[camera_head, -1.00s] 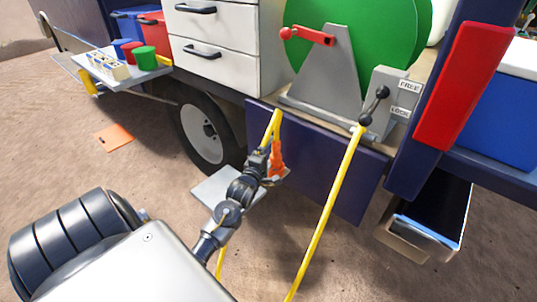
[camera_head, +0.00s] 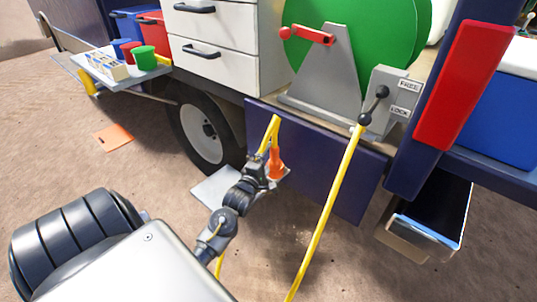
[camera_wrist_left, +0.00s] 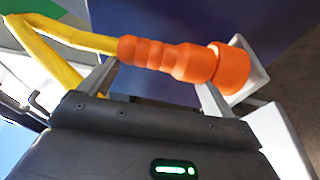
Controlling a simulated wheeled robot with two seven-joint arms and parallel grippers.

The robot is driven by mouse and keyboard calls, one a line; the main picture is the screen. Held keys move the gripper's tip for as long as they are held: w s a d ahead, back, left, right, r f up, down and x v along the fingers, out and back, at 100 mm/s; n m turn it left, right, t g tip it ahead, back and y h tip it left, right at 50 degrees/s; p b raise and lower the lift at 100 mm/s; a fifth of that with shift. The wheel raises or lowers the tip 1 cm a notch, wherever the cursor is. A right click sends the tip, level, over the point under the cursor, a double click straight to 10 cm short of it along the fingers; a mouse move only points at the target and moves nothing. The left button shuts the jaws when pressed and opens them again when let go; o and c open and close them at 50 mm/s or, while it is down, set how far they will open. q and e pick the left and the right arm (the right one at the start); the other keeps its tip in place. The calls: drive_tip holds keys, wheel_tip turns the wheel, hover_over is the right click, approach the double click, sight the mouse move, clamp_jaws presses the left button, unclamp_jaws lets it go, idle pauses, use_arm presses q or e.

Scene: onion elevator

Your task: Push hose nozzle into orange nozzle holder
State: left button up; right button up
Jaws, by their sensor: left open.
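The orange hose nozzle (camera_head: 275,157) stands roughly upright in front of the dark blue panel, with the yellow hose (camera_head: 270,133) looping from its top. In the left wrist view the ribbed nozzle (camera_wrist_left: 165,57) lies across the picture. Its right end meets the wider orange holder (camera_wrist_left: 232,67) beside a grey plate; how deep it sits inside cannot be told. My left gripper (camera_head: 263,166) is just left of the nozzle. In the wrist view its fingers (camera_wrist_left: 155,88) are open and spread, with their tips close to the nozzle. My right gripper is not in view.
The green hose reel (camera_head: 385,40) and grey lever box (camera_head: 388,100) stand above the dark blue panel (camera_head: 325,165). Another yellow hose length (camera_head: 325,220) hangs to the right. A wheel (camera_head: 205,130) is at left, and an open drawer (camera_head: 435,225) juts out at right.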

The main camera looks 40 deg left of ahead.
use_arm(q)
drive_tip(key=v, duration=0.8)
drive_tip(key=shift+s, duration=0.4)
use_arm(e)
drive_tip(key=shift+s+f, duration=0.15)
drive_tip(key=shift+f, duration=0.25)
use_arm(q)
drive_tip(key=shift+r, duration=0.15)
